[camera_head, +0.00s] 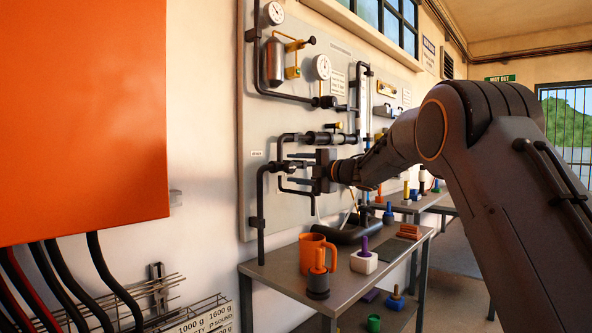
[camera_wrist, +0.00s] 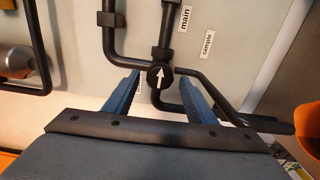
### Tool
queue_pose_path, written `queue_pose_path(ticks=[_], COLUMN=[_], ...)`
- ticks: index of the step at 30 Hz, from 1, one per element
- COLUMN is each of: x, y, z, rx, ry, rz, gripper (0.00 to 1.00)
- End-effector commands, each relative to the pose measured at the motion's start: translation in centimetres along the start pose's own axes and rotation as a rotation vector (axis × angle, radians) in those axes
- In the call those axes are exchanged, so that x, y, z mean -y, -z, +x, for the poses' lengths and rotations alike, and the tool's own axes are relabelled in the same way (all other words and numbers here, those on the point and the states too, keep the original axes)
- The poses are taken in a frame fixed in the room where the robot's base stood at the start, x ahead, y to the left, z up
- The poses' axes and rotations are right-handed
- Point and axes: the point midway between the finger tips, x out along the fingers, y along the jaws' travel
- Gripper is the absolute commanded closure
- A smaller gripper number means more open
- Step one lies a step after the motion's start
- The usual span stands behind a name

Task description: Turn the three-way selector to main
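The three-way selector (camera_wrist: 160,77) is a dark round knob with a white arrow, set where pipes meet on the wall panel. In the wrist view its arrow points up, along the pipe towards the "main" label (camera_wrist: 186,17). A "sample" label (camera_wrist: 207,43) is just to the right, and a third label is mostly hidden by a finger. My gripper (camera_wrist: 159,82) is open, with one blue-grey finger on each side of the knob and visible gaps between. In the head view my gripper (camera_head: 300,163) faces the panel's lower pipes, and my wrist hides the knob.
Dark pipes (camera_wrist: 225,95) run close around the fingers, one passing near the right finger. Below my arm a metal table (camera_head: 272,270) holds an orange mug (camera_head: 317,252) and a white block with a purple peg (camera_head: 364,260). An orange cabinet (camera_head: 80,110) is at left.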

Motion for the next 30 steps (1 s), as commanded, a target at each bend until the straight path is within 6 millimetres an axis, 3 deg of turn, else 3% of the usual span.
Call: queue_pose_path(ticks=[7,21,30], x=[-0.1,0.0,0.0], y=[-0.1,0.0,0.0], z=[-0.7,-7.3,-7.9], rx=[0.002,0.0,0.0], ry=[-0.001,0.0,0.0], rz=[0.0,0.0,0.0], gripper=[0.49,0.49,0.49])
